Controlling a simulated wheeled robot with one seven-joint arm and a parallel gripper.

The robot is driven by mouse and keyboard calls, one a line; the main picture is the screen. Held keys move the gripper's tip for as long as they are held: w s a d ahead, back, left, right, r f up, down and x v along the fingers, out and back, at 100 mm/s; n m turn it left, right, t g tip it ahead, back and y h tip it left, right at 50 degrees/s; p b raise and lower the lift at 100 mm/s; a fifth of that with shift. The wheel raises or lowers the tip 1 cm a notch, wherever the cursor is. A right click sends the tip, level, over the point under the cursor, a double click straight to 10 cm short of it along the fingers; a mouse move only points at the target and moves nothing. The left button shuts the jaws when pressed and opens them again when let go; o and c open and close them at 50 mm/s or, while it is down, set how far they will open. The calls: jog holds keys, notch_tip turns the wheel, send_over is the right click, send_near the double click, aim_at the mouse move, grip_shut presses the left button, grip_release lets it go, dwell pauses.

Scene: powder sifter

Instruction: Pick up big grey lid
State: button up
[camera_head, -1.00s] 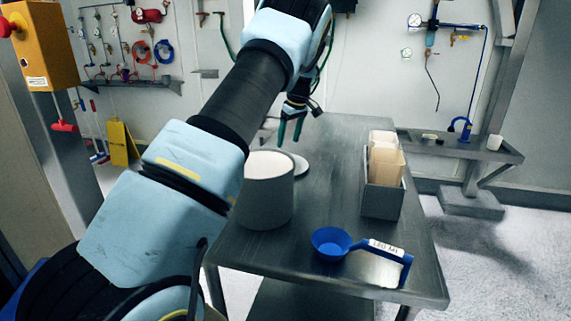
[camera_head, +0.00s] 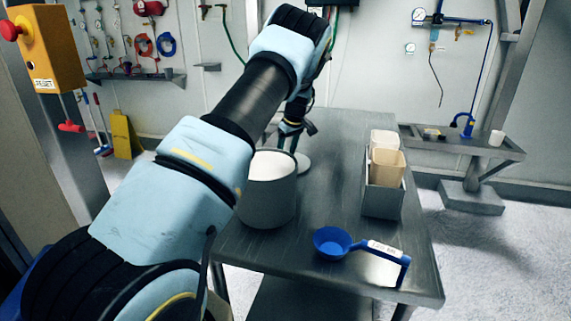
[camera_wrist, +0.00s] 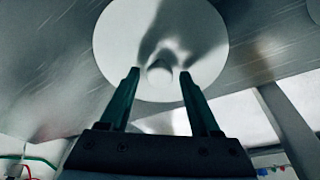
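The big lid is a pale grey disc (camera_wrist: 115,45) with a small round knob (camera_wrist: 160,75) at its middle, lying on the table. In the head view only part of the lid (camera_head: 303,162) shows behind the grey container. My gripper (camera_wrist: 165,78) is open, with its two dark green fingers apart on either side of the knob in the picture. In the head view my gripper (camera_head: 288,143) points down, low over the lid. I cannot tell whether the fingers touch the lid.
A grey container (camera_head: 267,205) full of white powder stands in front of the lid. A blue scoop (camera_head: 332,243) lies at the table's front. A grey box (camera_head: 382,203) with beige containers stands to the right. The metal table (camera_head: 345,135) is clear behind.

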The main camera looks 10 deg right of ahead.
grip_shut()
dwell(0.6)
